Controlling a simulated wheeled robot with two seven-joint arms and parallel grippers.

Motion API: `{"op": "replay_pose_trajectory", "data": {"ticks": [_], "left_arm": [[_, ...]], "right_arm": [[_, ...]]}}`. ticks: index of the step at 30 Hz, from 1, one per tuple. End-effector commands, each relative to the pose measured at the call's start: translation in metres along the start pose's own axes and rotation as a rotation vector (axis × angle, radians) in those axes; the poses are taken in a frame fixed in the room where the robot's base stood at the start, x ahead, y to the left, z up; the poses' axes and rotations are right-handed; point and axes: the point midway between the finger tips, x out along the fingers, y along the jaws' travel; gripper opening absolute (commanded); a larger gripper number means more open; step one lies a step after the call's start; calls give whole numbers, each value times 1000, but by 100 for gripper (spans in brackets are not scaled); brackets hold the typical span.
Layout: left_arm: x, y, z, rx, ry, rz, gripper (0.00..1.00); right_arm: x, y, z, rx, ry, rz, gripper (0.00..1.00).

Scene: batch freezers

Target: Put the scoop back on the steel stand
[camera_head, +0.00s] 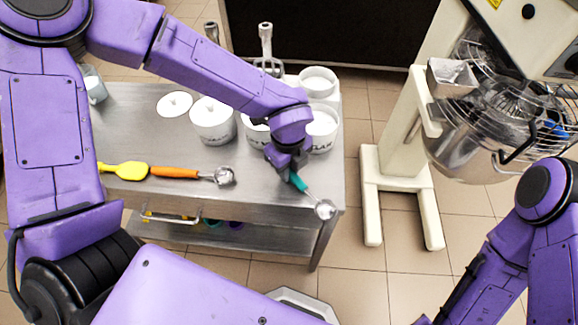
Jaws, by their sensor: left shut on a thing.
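My left gripper (289,168), partly hidden by its own wrist, is shut on a scoop with a teal handle (298,181). The scoop's round metal head (325,209) points down and right, over the front right corner of the steel table (255,193). I cannot tell whether the head touches the tabletop. A second scoop with an orange handle (174,172) lies on the table to the left. I cannot make out a separate steel stand; the steel table is the only clear steel support. My right arm shows at the right, but its gripper is out of view.
White canisters (212,124) stand along the table's back, with a white lid (174,104) beside them. A yellow spatula (126,171) lies at the left. A mixer with a steel bowl (462,146) stands to the right. Tiled floor lies between.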

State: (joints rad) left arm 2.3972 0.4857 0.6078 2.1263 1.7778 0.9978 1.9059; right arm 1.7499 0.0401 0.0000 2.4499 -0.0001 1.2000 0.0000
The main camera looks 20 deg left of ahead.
Motion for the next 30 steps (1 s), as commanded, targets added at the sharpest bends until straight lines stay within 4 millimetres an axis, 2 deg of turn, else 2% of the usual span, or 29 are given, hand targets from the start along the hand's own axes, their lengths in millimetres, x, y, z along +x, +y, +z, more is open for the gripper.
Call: {"op": "replay_pose_trajectory", "data": {"ticks": [8, 9, 11, 12, 20, 24, 26, 30], "left_arm": [[4, 0, 0, 0, 0, -1, 0], [4, 0, 0, 0, 0, -1, 26], [3, 0, 0, 0, 0, -1, 46], [3, 0, 0, 0, 0, 0, 49], [2, 0, 0, -1, 0, 0, 49], [-8, -1, 0, -3, 0, -3, 49], [-20, -1, 0, -2, 0, -6, 49], [-57, -1, 0, -3, -1, -7, 49]], "right_arm": [[4, 0, 2, 0, 0, 0, 43], [4, 0, 2, 0, 0, 0, 43], [3, 0, 1, 0, 0, 0, 43], [3, 0, 1, 0, 0, 0, 43], [3, 0, 1, 0, 0, 0, 43], [-1, 0, 0, 0, 0, 0, 43], [-1, 0, 0, 0, 0, 0, 43], [-1, 0, -1, 0, 0, 0, 43]]}}
